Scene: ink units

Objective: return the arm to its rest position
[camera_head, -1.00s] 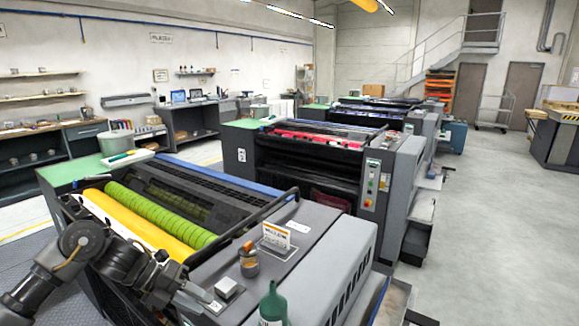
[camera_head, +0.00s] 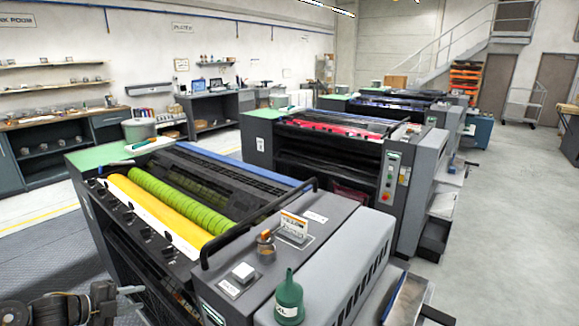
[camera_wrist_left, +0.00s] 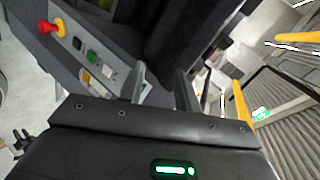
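My left arm shows at the bottom left corner of the head view, beside the front side of the nearest press. My left gripper (camera_head: 133,299) is at the end of it, low and partly cut off by the frame. In the left wrist view the two fingers of the left gripper (camera_wrist_left: 163,90) stand apart with nothing between them. A press panel with a red knob and several buttons lies beyond them. My right arm and gripper are not in view.
The nearest press (camera_head: 222,254) fills the middle, with yellow and green rollers. Open floor (camera_head: 500,250) lies at the right.

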